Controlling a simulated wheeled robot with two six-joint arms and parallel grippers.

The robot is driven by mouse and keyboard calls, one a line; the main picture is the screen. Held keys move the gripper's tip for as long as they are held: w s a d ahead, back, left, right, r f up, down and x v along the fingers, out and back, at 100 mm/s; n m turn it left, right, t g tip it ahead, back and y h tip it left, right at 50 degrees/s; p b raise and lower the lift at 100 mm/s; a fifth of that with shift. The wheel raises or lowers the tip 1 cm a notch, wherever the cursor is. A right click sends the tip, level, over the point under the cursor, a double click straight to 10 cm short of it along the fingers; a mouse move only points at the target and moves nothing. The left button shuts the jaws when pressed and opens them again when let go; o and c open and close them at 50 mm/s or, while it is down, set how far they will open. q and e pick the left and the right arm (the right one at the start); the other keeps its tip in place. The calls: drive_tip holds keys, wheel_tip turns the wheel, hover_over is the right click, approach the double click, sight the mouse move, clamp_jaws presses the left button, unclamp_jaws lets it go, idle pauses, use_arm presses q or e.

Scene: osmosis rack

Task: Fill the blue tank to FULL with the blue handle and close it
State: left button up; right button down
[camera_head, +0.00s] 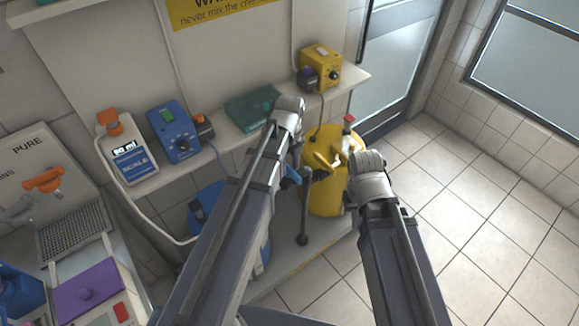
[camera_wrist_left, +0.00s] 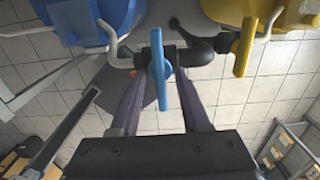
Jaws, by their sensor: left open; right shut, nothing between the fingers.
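The blue tank (camera_head: 208,203) stands under the shelf, largely hidden behind my left arm; part of it shows at the upper left of the left wrist view (camera_wrist_left: 105,14). Its level marking cannot be read. The blue handle (camera_wrist_left: 158,70) sits on a dark valve body; a bit of it shows in the head view (camera_head: 291,177). My left gripper (camera_wrist_left: 160,82) is open, its fingers on either side of the blue handle; whether they touch it cannot be told. My right gripper (camera_head: 370,168) is shut and empty beside the yellow tank, its fingers mostly hidden by its own wrist.
The yellow tank (camera_head: 325,195) stands right of the valve, with a yellow handle (camera_wrist_left: 244,47) close to the blue one. A shelf above holds a blue box (camera_head: 174,136), a yellow box (camera_head: 320,66) and a scale bottle (camera_head: 130,155). The floor at right is clear.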

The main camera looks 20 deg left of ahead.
use_arm(q)
drive_tip(key=shift+c, duration=0.3)
clamp_jaws()
drive_tip(key=shift+n, duration=0.3)
drive_tip(key=n, duration=1.3)
drive_tip(key=shift+n, duration=2.1)
